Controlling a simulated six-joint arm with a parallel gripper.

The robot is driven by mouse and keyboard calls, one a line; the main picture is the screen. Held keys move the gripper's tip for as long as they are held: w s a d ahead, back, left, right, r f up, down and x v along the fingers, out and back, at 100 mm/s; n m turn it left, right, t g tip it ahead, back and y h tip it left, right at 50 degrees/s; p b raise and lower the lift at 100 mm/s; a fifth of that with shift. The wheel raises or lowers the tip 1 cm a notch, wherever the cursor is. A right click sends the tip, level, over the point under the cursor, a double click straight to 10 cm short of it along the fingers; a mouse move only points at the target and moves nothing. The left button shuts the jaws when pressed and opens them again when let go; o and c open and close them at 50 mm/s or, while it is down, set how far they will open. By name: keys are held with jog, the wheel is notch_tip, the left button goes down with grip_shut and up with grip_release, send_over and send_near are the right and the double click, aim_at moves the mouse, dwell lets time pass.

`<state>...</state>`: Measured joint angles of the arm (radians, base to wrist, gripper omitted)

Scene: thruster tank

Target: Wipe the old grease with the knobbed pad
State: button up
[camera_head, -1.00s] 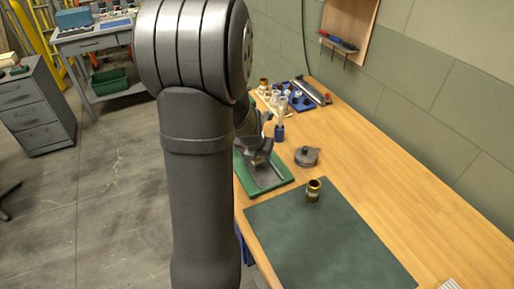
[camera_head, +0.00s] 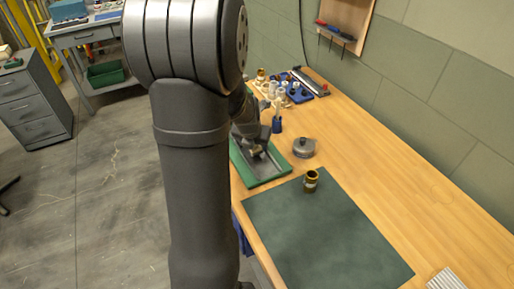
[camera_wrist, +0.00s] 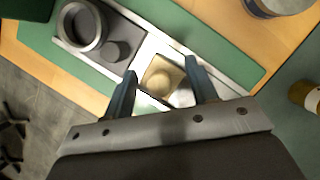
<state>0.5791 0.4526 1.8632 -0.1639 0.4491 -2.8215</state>
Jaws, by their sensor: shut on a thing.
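My gripper (camera_wrist: 162,85) is shut on the knobbed pad (camera_wrist: 162,78), a pale square block with a round beige knob that sits between the two blue-grey fingers. In the head view my gripper (camera_head: 257,149) is low over the green tray (camera_head: 266,181), partly hidden by my arm. A pale metal plate lies on the tray (camera_wrist: 217,52) in the wrist view. The pad is over this plate; whether it touches is unclear. A dark grey ring-shaped part (camera_wrist: 82,28) and a small dark round part (camera_wrist: 118,50) are beside it. I cannot make out the old grease.
A grey lidded tin (camera_head: 304,148) stands right of the tray. A blue holder (camera_head: 277,126) and several small parts are farther back. The mat is otherwise clear.

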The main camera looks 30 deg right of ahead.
jog(key=shift+r, duration=3.45)
